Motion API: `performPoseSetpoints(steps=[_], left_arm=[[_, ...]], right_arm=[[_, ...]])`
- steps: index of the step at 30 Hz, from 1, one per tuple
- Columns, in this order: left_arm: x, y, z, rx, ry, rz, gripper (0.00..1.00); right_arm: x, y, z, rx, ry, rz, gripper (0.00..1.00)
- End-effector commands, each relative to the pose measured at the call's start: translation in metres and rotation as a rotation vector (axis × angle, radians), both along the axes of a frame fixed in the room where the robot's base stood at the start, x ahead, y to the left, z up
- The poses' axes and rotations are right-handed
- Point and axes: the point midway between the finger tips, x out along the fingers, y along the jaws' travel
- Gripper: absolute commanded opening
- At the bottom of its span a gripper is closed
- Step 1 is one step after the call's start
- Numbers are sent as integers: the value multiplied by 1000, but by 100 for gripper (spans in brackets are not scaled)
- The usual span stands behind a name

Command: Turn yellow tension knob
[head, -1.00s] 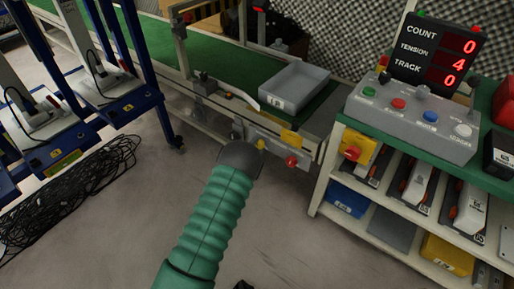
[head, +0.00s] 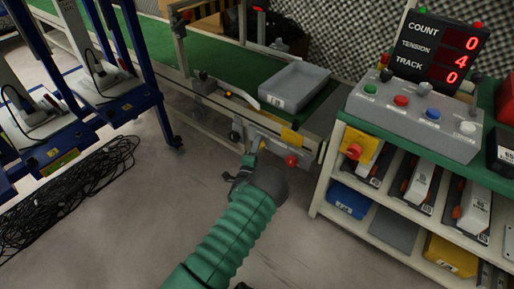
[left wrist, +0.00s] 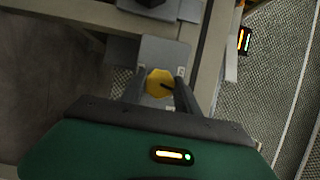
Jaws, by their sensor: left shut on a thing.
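The yellow tension knob (left wrist: 159,83) shows in the left wrist view, with a dark mark on its right side. It sits on a grey plate, between the two dark fingers of my left gripper (left wrist: 160,93), which is shut on it. In the head view my left gripper (head: 246,166) is at the conveyor's front side panel, and the knob is mostly hidden there. The display (head: 438,52) reads count 0, tension 4, track 0. My right gripper is not in view.
A red knob (head: 291,161) and a yellow plate (head: 291,136) are just right of my gripper. A grey bin (head: 295,85) sits on the conveyor. A shelf with a button box (head: 413,121) stands at right. Black cables (head: 75,185) lie on the floor at left.

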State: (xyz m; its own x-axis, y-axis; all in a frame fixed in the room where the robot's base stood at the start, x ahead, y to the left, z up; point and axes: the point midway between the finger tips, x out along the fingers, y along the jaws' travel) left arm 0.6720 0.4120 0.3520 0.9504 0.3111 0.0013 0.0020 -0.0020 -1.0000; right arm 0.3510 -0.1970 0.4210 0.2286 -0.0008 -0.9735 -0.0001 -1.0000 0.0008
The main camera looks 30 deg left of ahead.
Motion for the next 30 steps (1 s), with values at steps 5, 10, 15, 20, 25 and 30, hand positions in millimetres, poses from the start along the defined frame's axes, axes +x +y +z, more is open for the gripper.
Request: performPoseSetpoints(steps=[5,10,15,20,25,30], left_arm=[[0,-5,-6,0,10,-9,0],[0,-5,-6,-2,12,-10,0],[0,-4,-5,-1,10,-8,55],[0,-3,-3,0,6,-5,59],[-1,-2,-2,1,4,-4,59],[-20,-8,2,-1,9,-2,59]], right_arm=[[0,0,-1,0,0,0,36],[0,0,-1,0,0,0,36],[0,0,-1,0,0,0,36],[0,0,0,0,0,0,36],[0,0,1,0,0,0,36],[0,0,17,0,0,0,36]])
